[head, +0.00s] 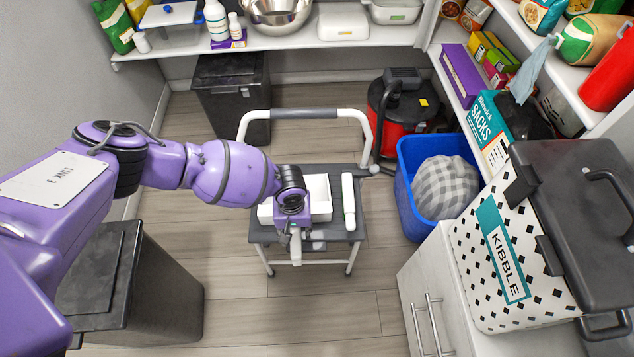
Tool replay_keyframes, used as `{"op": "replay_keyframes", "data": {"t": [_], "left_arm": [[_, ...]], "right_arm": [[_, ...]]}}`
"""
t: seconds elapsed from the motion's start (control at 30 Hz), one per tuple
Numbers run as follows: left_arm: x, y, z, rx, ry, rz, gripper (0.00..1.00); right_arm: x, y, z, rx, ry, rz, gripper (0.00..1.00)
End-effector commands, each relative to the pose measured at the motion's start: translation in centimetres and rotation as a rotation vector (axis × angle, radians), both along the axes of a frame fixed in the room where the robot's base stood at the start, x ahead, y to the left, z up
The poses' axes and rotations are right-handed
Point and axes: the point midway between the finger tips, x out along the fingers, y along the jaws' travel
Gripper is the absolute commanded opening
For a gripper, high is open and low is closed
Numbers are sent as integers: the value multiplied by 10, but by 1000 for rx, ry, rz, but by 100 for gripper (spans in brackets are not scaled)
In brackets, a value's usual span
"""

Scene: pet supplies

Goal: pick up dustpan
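A white, shallow, walled thing that may be the dustpan (320,196) lies on the dark top of a small step stool (357,234) in the middle of the head view. My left gripper (295,236) points down over the stool's near edge, in front of the white thing, and covers part of it. A pale, narrow piece shows at the fingertips; I cannot tell whether it is a handle or part of the gripper. Whether the fingers are open or shut is unclear. My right gripper is not in view.
A long white item with green (348,202) lies at the stool's right side. A blue bin (406,190) with a checked cushion stands to the right, and a red vacuum (395,125) behind. A white cabinet (440,290) is at front right. Floor in front is clear.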

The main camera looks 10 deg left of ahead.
Motion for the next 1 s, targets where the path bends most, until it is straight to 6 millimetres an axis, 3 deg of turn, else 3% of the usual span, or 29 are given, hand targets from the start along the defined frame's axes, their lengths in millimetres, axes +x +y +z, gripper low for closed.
{"op": "replay_keyframes", "data": {"t": [0.03,0.3,0.73,0.87,1.0], "left_arm": [[-1,0,0,1,1,0,32],[-1,1,0,1,1,0,0],[0,1,8,-1,0,1,0],[0,0,29,-3,-2,1,0],[-24,3,62,-2,0,-2,0]], "right_arm": [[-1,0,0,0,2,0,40],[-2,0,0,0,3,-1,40],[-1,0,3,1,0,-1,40],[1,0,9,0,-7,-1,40],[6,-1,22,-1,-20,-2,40]]}}
